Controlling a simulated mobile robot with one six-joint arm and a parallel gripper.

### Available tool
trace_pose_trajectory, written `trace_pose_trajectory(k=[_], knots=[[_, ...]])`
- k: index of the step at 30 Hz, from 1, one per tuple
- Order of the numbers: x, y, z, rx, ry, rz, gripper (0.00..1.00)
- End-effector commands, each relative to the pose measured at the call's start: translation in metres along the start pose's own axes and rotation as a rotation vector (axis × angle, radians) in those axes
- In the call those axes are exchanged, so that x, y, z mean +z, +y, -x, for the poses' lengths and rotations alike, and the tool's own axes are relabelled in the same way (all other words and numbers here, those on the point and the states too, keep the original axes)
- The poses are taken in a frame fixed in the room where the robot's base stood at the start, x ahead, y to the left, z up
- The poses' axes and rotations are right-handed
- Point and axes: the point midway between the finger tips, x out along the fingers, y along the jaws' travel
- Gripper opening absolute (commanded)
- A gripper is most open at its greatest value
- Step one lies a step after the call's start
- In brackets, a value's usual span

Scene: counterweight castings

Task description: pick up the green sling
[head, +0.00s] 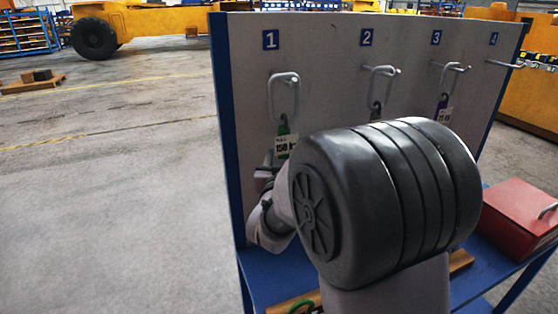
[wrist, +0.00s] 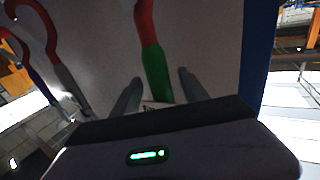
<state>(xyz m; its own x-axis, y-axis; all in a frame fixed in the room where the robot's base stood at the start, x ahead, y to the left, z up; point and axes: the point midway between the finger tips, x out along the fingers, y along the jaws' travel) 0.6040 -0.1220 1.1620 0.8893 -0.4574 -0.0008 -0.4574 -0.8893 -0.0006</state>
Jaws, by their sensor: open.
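The green sling (head: 283,128) hangs from the hook under number 1 on the grey board, with a metal link above it and a white tag on it. Its lower part is hidden behind my arm in the head view. In the wrist view the green sling (wrist: 156,72) runs down between the two fingers of my gripper (wrist: 160,80), with a reddish link above. The fingers are open, with a gap on each side of it. In the head view my gripper (head: 267,172) is partly hidden, just below the tag.
Other slings hang under number 2 (head: 375,107) and number 3 (head: 441,103); hook 4 (head: 505,64) looks empty. A red box (head: 516,222) stands on the blue shelf (head: 485,272) at right. A green loop (head: 301,306) lies low in front. Open floor extends left.

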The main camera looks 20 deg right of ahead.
Motion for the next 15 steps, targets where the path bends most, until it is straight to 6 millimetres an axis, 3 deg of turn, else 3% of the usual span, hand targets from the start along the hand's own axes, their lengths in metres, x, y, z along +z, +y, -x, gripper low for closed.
trace_pose_trajectory(k=[8,15], knots=[[-0.0003,0.0,-0.0084,-0.001,0.0,0.001,0.52],[-0.0003,-0.0001,-0.0082,-0.001,0.0,0.001,0.07]])
